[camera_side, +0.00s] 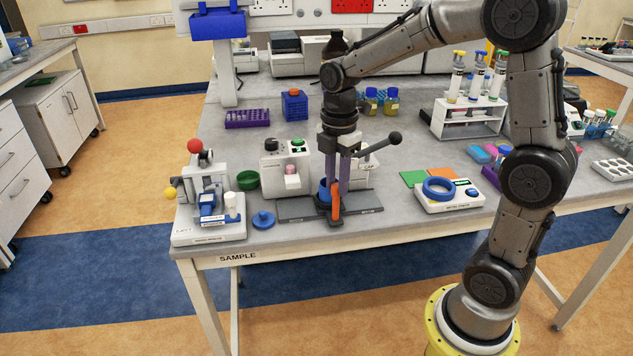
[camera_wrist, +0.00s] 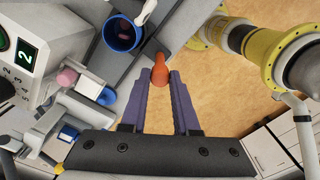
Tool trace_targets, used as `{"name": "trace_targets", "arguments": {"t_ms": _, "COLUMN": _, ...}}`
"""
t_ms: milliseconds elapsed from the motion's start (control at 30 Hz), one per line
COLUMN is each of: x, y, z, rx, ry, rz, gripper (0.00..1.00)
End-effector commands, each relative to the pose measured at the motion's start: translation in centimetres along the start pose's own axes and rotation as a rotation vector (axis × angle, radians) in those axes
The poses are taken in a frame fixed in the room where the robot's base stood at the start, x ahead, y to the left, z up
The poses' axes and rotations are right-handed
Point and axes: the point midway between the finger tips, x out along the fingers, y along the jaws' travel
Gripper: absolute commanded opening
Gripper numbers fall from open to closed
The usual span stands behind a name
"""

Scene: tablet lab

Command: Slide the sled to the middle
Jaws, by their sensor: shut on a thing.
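The sled is a small dark carriage with a blue cup (camera_side: 324,190) and an upright orange handle (camera_side: 336,203). It sits near the middle of a dark grey rail (camera_side: 297,209) in front of the white press (camera_side: 285,165). My gripper (camera_side: 337,192) points down, with its purple fingers shut on the orange handle. In the wrist view the handle (camera_wrist: 160,72) shows between the fingertips (camera_wrist: 162,76). The blue cup (camera_wrist: 122,33) stands beside it with small pinkish pieces inside. My fingers and the handle hide part of the sled in the side view.
A white device with a red ball (camera_side: 195,146) stands left of the rail. A white device with a blue ring (camera_side: 439,189) stands to the right. The press's black-knobbed lever (camera_side: 394,138) is close to my wrist.

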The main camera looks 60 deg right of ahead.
Motion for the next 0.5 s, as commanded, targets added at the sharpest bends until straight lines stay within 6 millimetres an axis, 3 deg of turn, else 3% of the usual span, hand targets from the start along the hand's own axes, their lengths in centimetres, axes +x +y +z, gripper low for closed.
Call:
{"name": "trace_targets", "arguments": {"t_ms": 267, "x": -0.16, "y": 0.04, "z": 0.07, "rx": -0.002, "ry": 0.0, "rz": 0.006, "gripper": 0.0}}
{"name": "trace_targets", "arguments": {"t_ms": 300, "x": -0.16, "y": 0.04, "z": 0.07, "rx": -0.002, "ry": 0.0, "rz": 0.006, "gripper": 0.33}}
{"name": "trace_targets", "arguments": {"t_ms": 433, "x": -0.12, "y": 0.02, "z": 0.06, "rx": -0.002, "ry": 0.0, "rz": 0.004, "gripper": 0.56}}
{"name": "trace_targets", "arguments": {"t_ms": 500, "x": -0.1, "y": 0.01, "z": 0.06, "rx": -0.002, "ry": 0.0, "rz": 0.003, "gripper": 0.59}}
